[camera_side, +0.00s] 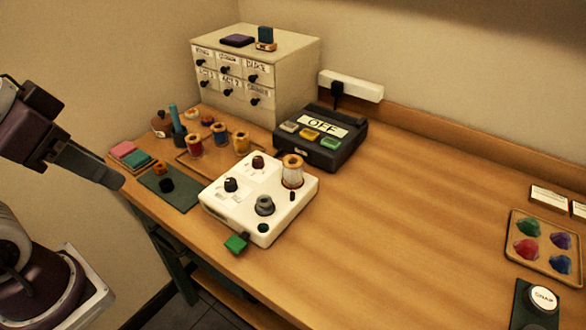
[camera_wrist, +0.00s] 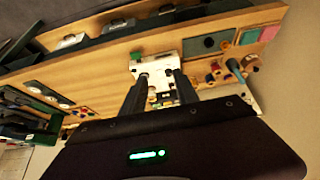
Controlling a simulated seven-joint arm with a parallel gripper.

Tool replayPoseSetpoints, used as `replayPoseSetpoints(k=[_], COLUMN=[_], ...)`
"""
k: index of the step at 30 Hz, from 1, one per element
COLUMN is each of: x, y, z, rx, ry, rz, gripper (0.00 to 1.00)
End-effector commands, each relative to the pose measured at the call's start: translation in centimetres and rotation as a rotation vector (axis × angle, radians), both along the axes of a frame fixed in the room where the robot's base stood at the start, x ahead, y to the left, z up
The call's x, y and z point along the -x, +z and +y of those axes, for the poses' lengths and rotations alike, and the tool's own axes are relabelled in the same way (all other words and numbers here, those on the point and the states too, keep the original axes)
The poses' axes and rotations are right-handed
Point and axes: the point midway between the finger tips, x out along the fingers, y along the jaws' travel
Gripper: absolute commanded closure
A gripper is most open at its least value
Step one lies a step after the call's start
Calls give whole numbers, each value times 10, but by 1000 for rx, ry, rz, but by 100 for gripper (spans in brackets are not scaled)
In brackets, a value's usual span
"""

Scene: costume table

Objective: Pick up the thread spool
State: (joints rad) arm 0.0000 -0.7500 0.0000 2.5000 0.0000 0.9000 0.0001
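Several thread spools stand on the table in the side view. A red spool (camera_side: 194,146), a blue spool (camera_side: 220,134) and a yellow-orange spool (camera_side: 241,143) are grouped at a shallow wooden tray (camera_side: 208,170). A white spool (camera_side: 293,174) stands upright on a white control box (camera_side: 230,205). My gripper (camera_side: 115,181) is at the left, above the table's left edge and apart from all the spools. In the wrist view, the gripper's two dark fingers (camera_wrist: 160,78) are spread and nothing is held between them.
A drawer cabinet (camera_side: 284,75) and a black box marked OFF (camera_side: 298,147) stand at the back. A dark green mat (camera_side: 181,198) lies near the left edge. A tray of coloured gems (camera_side: 545,257) is at the right. The table's middle right is clear.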

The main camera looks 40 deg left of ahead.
Motion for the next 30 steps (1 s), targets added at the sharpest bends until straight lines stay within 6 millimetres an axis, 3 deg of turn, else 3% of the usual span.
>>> replayPoseSetpoints(k=[9,13,23,26,30], x=[0,0,-5,-35,-121], y=[0,0,3,20,37], z=[0,0,0,-4,-18], rx=[0,0,-9,-66,-198], ry=[0,0,-19,-146,-505], rz=[0,0,6,56,172], gripper=[64,40,39,39,39])
